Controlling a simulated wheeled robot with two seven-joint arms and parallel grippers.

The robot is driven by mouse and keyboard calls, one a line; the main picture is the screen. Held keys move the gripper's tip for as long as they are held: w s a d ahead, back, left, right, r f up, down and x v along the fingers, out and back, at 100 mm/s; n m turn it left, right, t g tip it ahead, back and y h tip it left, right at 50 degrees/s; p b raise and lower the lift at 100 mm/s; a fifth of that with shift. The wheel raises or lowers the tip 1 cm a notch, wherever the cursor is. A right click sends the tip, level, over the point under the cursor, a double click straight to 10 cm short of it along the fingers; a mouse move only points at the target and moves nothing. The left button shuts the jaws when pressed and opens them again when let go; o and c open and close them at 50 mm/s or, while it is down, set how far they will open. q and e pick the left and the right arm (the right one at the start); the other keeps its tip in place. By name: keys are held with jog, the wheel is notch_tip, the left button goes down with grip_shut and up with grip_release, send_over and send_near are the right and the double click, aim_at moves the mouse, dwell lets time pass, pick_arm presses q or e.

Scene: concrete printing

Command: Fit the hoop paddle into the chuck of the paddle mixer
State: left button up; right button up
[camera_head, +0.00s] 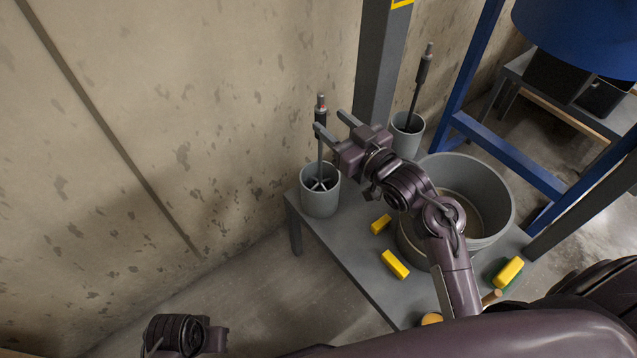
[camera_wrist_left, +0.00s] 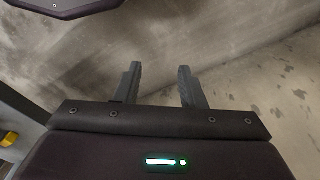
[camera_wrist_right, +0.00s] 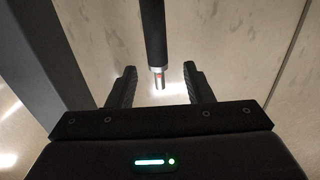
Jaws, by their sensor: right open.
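Two paddles stand upright in grey pots in the head view. The near paddle (camera_head: 321,116) has a dark sleeve and a reddish-metal top end, and spokes show at its foot in the left pot (camera_head: 320,201). The far paddle (camera_head: 422,72) leans a little in the right pot (camera_head: 408,140). I cannot tell which is the hoop paddle. My right gripper (camera_head: 331,121) is open at the near paddle; in the right wrist view that dark shaft end (camera_wrist_right: 157,50) lies in line with the gap between its fingers. My left gripper (camera_wrist_left: 159,68) is open and empty. I cannot make out the mixer's chuck.
A grey table (camera_head: 350,245) bears the pots, a large grey bucket (camera_head: 480,180) and several yellow blocks (camera_head: 395,264). A grey post (camera_head: 380,60) rises behind the pots. A blue frame (camera_head: 510,155) stands right, under a blue rounded body (camera_head: 580,40). The concrete wall is close on the left.

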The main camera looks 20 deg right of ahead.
aim_at(324, 116)
jog(key=x, duration=0.4)
jog(key=shift+w+f, duration=0.15)
jog(key=shift+w, duration=0.2)
jog(key=shift+w+a+b, duration=0.1)
jog(key=shift+w+b, duration=0.2)
pick_arm(q)
notch_tip(324, 116, up, 2)
jog(key=shift+s+r, duration=0.1)
jog(key=shift+s, duration=0.05)
pick_arm(e)
grip_shut()
